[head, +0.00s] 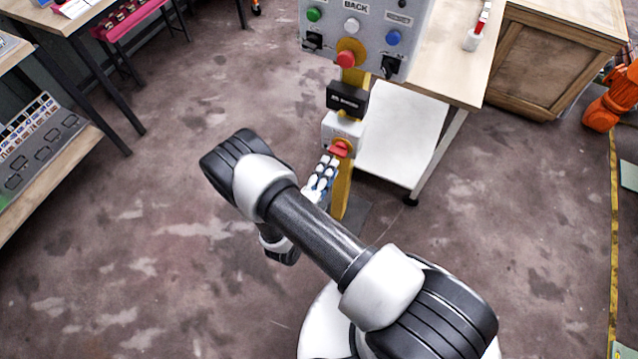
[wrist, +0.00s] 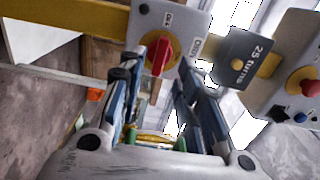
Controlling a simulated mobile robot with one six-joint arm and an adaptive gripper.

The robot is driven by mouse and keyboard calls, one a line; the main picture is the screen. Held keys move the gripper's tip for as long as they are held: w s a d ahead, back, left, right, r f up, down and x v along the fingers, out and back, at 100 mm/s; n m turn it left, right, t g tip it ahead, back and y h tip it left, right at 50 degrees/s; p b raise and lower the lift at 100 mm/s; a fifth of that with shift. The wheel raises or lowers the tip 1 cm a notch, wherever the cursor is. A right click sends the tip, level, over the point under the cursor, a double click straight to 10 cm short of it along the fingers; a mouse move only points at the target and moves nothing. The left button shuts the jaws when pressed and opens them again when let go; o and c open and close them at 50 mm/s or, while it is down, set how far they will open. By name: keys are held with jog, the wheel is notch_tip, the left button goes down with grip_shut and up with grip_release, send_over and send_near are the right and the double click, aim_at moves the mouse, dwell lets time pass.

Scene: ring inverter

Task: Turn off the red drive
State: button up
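The red drive switch (head: 339,149) is a red rotary handle on a small white box on the yellow post. In the wrist view the red handle (wrist: 158,55) lies just ahead of my fingertips, on a grey-white plate with an ON label. Nothing is held.
A black box (head: 347,99), labelled "25 turns" in the wrist view (wrist: 237,62), sits above the switch. Higher is a grey panel (head: 372,22) with coloured buttons and a red mushroom button (head: 346,59). A white-legged table (head: 455,70) stands to the right.

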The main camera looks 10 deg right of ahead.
jog(key=v, duration=0.6)
jog(key=shift+s, duration=0.25)
jog(key=shift+a, duration=0.1)
jog(key=s+d+r+m+g+h, duration=0.1)
jog(key=s+d+r+m+g, duration=0.1)
jog(key=d+r+m+g, duration=0.45)
jog(key=s+d+r+m+g, duration=0.1)
jog(key=s+r+m+g, duration=0.15)
jog(key=r+m, duration=0.75)
jog(key=s+d+r+m+g+h, duration=0.1)
jog(key=d+r+m+g, duration=0.3)
jog(key=r+m+g, duration=0.35)
jog(key=s+a+r+m+t+y, duration=0.2)
jog(key=s+r+m+y, duration=0.4)
jog(key=m, duration=0.5)
jog(key=s+a+r+m+t+y, duration=0.2)
jog(key=s+r+m+t+y, duration=0.2)
jog(key=m, duration=0.8)
notch_tip(320, 180, up, 3)
jog(key=s+y, duration=0.2)
jog(key=shift+s+r+t+y, duration=0.15)
jog(key=shift+s+t+y, duration=0.05)
jog(key=shift+t+y, duration=0.15)
